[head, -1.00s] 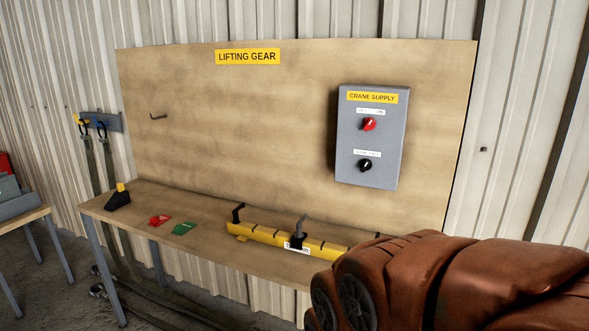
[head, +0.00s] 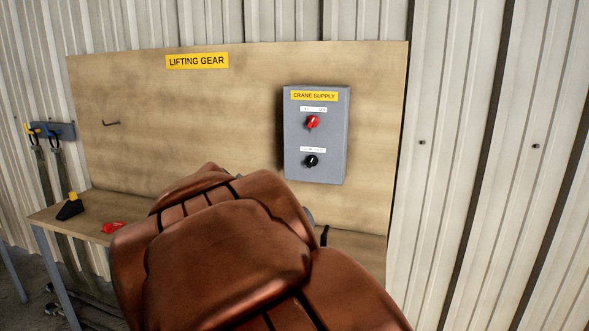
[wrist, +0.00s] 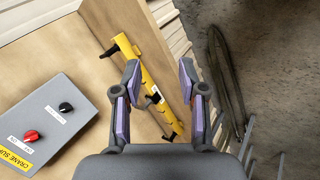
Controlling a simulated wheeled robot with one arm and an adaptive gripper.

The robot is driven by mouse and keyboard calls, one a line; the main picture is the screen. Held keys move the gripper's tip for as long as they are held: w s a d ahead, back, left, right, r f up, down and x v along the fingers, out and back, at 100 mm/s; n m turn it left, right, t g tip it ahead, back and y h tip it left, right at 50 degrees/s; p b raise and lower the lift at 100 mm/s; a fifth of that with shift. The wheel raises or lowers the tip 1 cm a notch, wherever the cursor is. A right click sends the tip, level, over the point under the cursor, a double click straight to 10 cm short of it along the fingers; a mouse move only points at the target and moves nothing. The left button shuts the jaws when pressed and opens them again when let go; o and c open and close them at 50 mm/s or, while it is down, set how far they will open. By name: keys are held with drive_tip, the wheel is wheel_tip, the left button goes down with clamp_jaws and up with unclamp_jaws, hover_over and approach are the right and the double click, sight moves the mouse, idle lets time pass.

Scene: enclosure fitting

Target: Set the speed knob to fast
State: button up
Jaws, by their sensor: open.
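The grey crane supply box (head: 332,135) is fixed to the wooden board, with a red knob (head: 313,122) above and a black knob (head: 311,161) below. The wrist view shows the box at the lower left, with the black knob (wrist: 66,108) nearer my gripper than the red knob (wrist: 31,136). My gripper (wrist: 160,75) is open and empty, to the right of the box in that view and apart from both knobs. In the head view my arm hides the gripper.
A yellow lifting beam (wrist: 147,75) with black hooks lies on the wooden shelf beyond my fingers. A red tag (head: 113,228) and a black and yellow object (head: 70,207) sit on the shelf's left part. The board around the box is clear.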

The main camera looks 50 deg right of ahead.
sight(311, 161)
drive_tip(key=w+d+r+n+h+b, duration=0.25)
drive_tip(key=w+d+r+h, duration=0.2)
drive_tip(key=d+r, duration=0.55)
drive_tip(key=w+d+r+n+h+b, duration=0.25)
drive_tip(key=d+r+h, duration=0.35)
drive_tip(key=d, duration=0.8)
drive_tip(key=shift+w+d+f+n+t+y+b, duration=0.15)
drive_tip(key=shift+w+d+f+n+t, duration=1)
drive_tip(key=shift+w+d+n, duration=1.25)
drive_tip(key=shift+w+d+f+n+t+y+b, duration=0.15)
drive_tip(key=shift+w+d+f+n+t, duration=0.65)
drive_tip(key=shift+w+d+f+n, duration=1.1)
drive_tip(key=shift+w+d+f+n+t+y+b, duration=0.15)
drive_tip(key=shift+w+d+f+n+t, duration=0.75)
drive_tip(key=shift+w+d+n, duration=2)
drive_tip(key=shift+d+p, duration=0.4)
drive_tip(key=shift+d, duration=0.35)
drive_tip(key=shift+w+d+r+p, duration=0.1)
drive_tip(key=shift+w+d+p, duration=0.2)
drive_tip(key=shift+d, duration=0.2)
drive_tip(key=shift+p+x, duration=0.3)
drive_tip(key=shift+x, duration=0.5)
drive_tip(key=shift+s, duration=0.1)
